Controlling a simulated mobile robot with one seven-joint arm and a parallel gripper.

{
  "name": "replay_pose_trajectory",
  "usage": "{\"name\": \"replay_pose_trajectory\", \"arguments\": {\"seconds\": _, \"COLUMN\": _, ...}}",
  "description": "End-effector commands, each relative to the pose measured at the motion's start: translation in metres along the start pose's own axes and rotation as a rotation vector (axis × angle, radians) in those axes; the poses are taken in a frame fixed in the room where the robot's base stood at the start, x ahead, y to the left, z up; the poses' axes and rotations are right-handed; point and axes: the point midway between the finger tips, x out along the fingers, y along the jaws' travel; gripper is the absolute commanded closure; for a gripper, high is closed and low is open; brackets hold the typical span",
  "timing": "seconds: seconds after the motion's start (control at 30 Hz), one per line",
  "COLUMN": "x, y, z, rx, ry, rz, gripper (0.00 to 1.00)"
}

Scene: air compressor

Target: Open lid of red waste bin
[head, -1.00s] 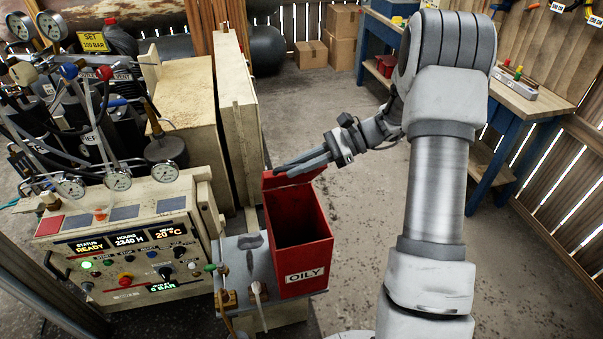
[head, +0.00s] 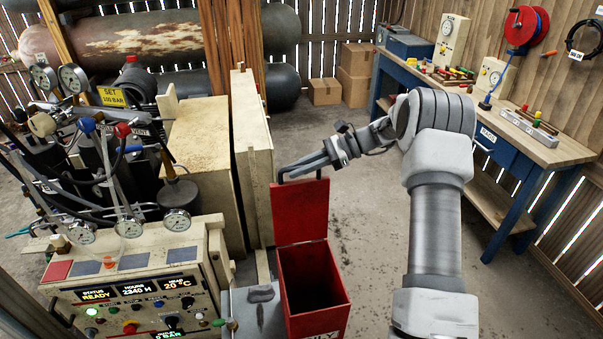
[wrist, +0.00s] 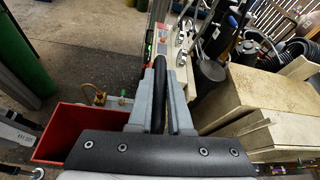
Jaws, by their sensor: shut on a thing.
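The red waste bin (head: 322,325) stands at the lower middle of the head view, its top open and its inside dark. Its red lid (head: 300,212) stands about upright at the back edge of the opening. My gripper (head: 296,167) is at the lid's top edge, shut on the black lid handle (head: 282,175). In the wrist view a dark bar, the handle (wrist: 158,95), shows between my grey fingers (wrist: 166,85). The open bin also shows at lower left there (wrist: 75,120). The lid is hard to make out in the wrist view.
The compressor control panel (head: 135,305) with gauges stands left of the bin. A tall beige panel (head: 252,160) stands close behind and left of the lid. A workbench (head: 530,135) runs along the right wall. Open floor (head: 370,240) lies right of the bin.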

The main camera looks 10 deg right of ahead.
Motion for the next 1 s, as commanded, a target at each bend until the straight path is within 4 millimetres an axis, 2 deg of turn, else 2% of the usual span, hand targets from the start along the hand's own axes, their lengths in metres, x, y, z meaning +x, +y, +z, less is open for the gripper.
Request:
{"name": "replay_pose_trajectory", "arguments": {"seconds": 0.2, "x": 0.0005, "y": -0.0064, "z": -0.0022, "rx": -0.001, "ry": 0.001, "rz": -0.001, "gripper": 1.00}}
{"name": "replay_pose_trajectory", "arguments": {"seconds": 0.57, "x": 0.0004, "y": -0.0067, "z": -0.0021, "rx": -0.001, "ry": 0.000, "rz": -0.001, "gripper": 1.00}}
{"name": "replay_pose_trajectory", "arguments": {"seconds": 0.6, "x": 0.0004, "y": -0.0067, "z": -0.0021, "rx": -0.001, "ry": 0.000, "rz": -0.001, "gripper": 0.76}}
{"name": "replay_pose_trajectory", "arguments": {"seconds": 0.73, "x": 0.0005, "y": -0.0066, "z": -0.0020, "rx": -0.001, "ry": 0.000, "rz": 0.000, "gripper": 0.53}}
{"name": "replay_pose_trajectory", "arguments": {"seconds": 1.0, "x": 0.0003, "y": -0.0065, "z": -0.0019, "rx": -0.001, "ry": 0.000, "rz": 0.000, "gripper": 0.53}}
